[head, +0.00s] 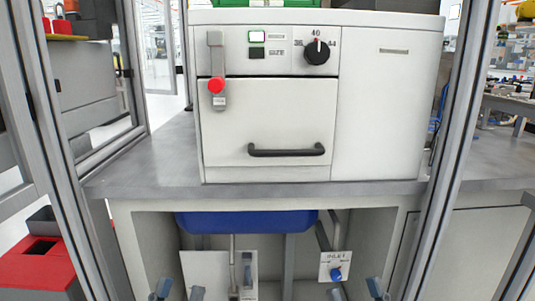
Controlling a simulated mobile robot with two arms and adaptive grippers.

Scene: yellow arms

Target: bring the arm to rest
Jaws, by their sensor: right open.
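My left gripper (178,291) shows only as two fingertips at the bottom edge of the head view. The fingertips stand apart with nothing visible between them. My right gripper (355,291) shows in the same way further right, fingertips apart and empty. The rest of both arms is out of view. Both grippers appear low in the picture, below the bench top, and I see neither touching anything.
A white machine (385,110) with a black knob (317,52), a red-ended lever (216,84) and a door handle (286,151) stands on a grey bench (150,165). A blue basin (245,222) hangs below. Metal posts (455,130) flank the bench. A red bin (45,270) is at left.

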